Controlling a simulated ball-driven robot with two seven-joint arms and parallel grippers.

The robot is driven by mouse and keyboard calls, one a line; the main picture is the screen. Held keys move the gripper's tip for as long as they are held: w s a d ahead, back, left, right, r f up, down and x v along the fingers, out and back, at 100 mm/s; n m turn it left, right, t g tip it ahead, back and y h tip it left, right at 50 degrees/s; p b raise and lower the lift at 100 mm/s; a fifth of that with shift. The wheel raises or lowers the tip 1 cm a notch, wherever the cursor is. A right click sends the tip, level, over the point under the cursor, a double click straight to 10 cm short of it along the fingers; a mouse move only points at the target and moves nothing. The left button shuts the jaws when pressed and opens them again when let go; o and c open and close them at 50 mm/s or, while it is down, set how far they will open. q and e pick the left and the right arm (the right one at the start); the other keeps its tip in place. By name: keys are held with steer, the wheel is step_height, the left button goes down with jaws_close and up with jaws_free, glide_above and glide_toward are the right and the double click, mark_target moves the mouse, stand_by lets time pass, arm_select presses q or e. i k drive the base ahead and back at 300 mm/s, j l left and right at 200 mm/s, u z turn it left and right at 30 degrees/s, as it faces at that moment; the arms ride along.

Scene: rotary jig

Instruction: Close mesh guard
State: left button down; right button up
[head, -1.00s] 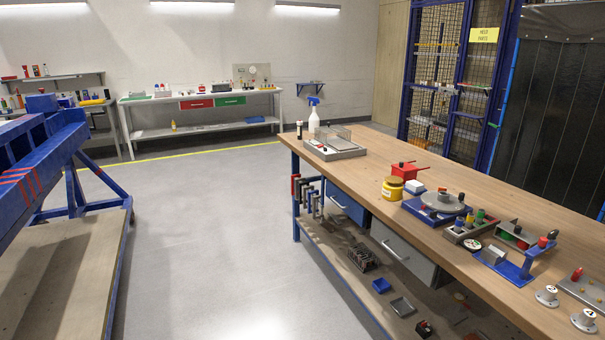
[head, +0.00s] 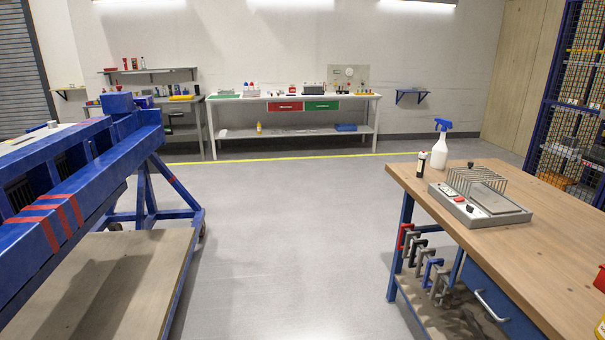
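A grey box-shaped device (head: 466,208) sits near the far left corner of the wooden workbench on the right. A wire mesh guard (head: 474,180) stands up from the device, behind a flat grey plate (head: 494,199) on its top. At this distance I cannot tell the guard's exact angle or its hinge. Small buttons show on the device's near left face. Neither of my grippers is in view.
The workbench (head: 540,232) has a white spray bottle (head: 440,143) and a dark small bottle (head: 421,164) beside the device. Clamps (head: 423,262) hang from its left end. A blue steel frame (head: 85,180) stands at left. The grey floor (head: 290,235) between is clear.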

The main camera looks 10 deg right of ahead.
mark_target(470, 164)
steer(key=i+z, duration=0.2)
steer(key=i, duration=0.35)
steer(key=i+j+z, duration=0.2)
steer(key=i, duration=0.3)
steer(key=i+z, duration=0.2)
steer(key=i, duration=0.35)
